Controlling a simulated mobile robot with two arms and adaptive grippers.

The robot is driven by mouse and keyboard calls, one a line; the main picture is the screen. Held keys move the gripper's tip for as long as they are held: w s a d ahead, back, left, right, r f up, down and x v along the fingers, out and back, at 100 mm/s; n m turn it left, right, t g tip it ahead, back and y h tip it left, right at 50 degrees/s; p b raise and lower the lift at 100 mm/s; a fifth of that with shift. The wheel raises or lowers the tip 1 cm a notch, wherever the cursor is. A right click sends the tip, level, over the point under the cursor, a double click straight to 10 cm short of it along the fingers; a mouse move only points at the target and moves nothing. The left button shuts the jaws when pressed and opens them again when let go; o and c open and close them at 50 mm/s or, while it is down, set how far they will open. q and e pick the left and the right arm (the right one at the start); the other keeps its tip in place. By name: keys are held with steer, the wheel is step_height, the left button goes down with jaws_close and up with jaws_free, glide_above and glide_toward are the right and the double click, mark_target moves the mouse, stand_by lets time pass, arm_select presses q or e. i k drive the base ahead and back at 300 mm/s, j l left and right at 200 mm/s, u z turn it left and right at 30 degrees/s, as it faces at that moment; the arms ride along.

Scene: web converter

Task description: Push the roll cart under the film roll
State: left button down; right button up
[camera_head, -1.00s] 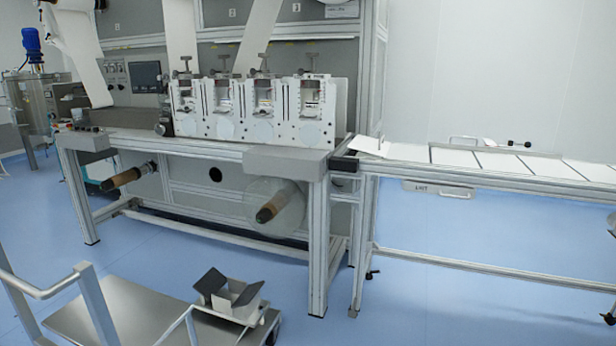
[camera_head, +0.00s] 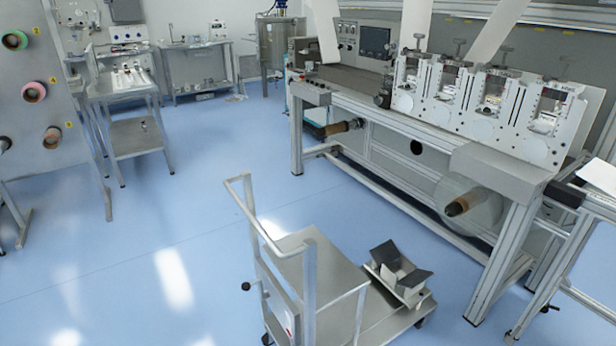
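The roll cart (camera_head: 335,283) stands on the blue floor in the lower middle, with a flat metal bed and a tall push handle (camera_head: 283,244) on its left side. A cradle with dark angled plates (camera_head: 401,270) sits at the right end of the bed. The film roll (camera_head: 483,211) is a pale, see-through roll on a brown core, mounted low on the front of the machine. It is to the right of the cart and above bed height, with a floor gap between them. Neither of my grippers is in view.
The converter machine (camera_head: 395,120) runs along the right, with its legs and lower rail near the cart. A second brown core (camera_head: 343,127) sticks out further left. A roll rack (camera_head: 45,90) and a metal table (camera_head: 135,135) stand left. The left floor is clear.

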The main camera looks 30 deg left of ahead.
mark_target(338, 300)
steer(key=i+j+u, duration=0.15)
steer(key=u, duration=0.25)
steer(key=i+j+u, duration=0.15)
steer(key=j+u, duration=0.25)
steer(key=i+j+u, duration=0.1)
steer(key=u, duration=0.3)
steer(key=i, duration=0.1)
